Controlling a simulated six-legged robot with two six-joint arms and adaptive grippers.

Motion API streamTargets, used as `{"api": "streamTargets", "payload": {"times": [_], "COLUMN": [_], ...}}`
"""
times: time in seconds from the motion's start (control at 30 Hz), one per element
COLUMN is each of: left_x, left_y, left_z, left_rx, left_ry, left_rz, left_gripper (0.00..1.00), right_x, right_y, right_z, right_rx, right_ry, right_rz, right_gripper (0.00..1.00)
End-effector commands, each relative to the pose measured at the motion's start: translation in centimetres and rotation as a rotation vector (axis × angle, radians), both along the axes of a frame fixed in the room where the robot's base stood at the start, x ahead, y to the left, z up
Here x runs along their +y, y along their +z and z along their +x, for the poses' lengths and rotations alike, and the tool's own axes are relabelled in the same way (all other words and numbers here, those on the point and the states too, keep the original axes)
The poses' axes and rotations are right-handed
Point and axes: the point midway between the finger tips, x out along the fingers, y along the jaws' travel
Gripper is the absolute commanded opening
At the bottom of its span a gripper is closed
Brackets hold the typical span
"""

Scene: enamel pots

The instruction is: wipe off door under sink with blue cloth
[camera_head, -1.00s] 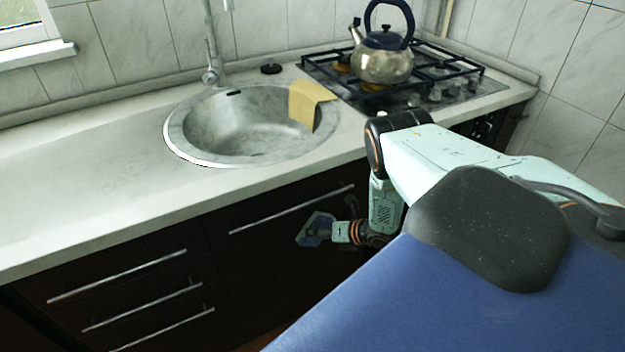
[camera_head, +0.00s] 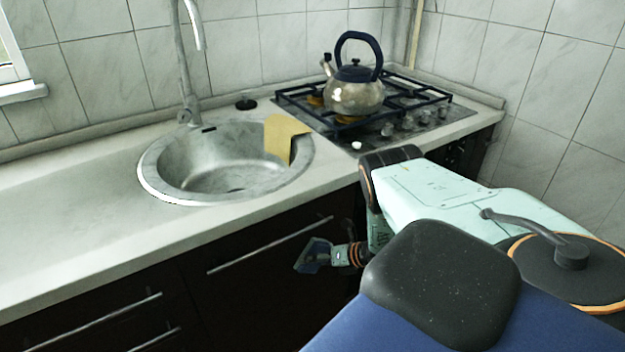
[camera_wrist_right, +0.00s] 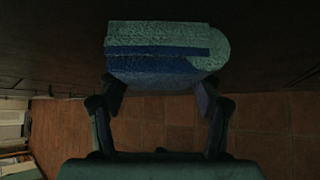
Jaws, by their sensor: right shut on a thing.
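The dark door (camera_head: 255,300) under the sink has a long metal handle (camera_head: 270,246) near its top. My right gripper (camera_head: 322,256) is in front of the door's right part, below the handle's right end. It is shut on the blue cloth (camera_head: 313,254), a small folded bundle. In the right wrist view the cloth (camera_wrist_right: 158,70) spans both fingertips (camera_wrist_right: 160,90), with a dark surface beyond it. I cannot tell whether the cloth touches the door. My left gripper is not in view.
The countertop (camera_head: 70,225) edge runs above the door. The round sink (camera_head: 215,165) has a yellow cloth (camera_head: 287,135) over its rim. A kettle (camera_head: 355,92) stands on the gas hob (camera_head: 430,110). Drawers with metal handles (camera_head: 95,322) are left of the door. Brown floor tiles (camera_wrist_right: 265,120) lie below.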

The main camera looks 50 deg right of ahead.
Motion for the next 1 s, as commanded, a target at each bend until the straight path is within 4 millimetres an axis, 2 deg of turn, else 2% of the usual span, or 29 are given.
{"api": "streamTargets", "payload": {"times": [1.0], "left_x": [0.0], "left_y": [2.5], "left_z": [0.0], "left_rx": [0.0], "left_ry": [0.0], "left_rz": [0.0], "left_gripper": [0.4], "right_x": [6.1], "right_y": [0.4], "right_z": [1.7], "right_rx": [-0.007], "right_ry": [0.003], "right_rz": [0.0], "right_gripper": [0.29]}}
